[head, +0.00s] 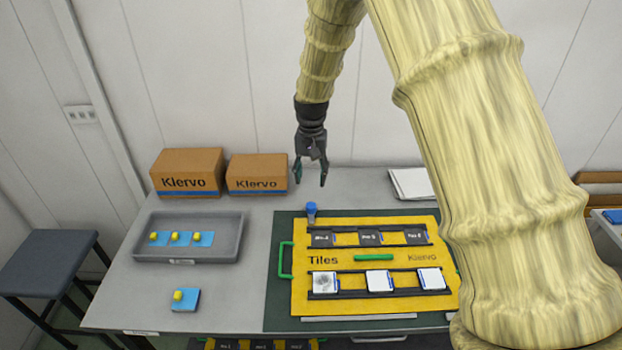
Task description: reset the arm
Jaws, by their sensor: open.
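My gripper (310,172) hangs from my arm at the upper middle of the head view, fingers pointing down. It is open, with nothing between its fingers. The gripper appears apart from the bottle. The board bears dark tiles in its upper row and white tiles in its lower row, the left one with a dark smudge (324,282). My arm hides the board's right side.
A grey tray (190,256) holds three blue pieces with yellow knobs; another blue piece (185,299) lies in front of it. Two Klervo boxes (187,173) stand at the table's back left. White paper (411,183) lies at the back right. A stool (48,262) stands left of the table.

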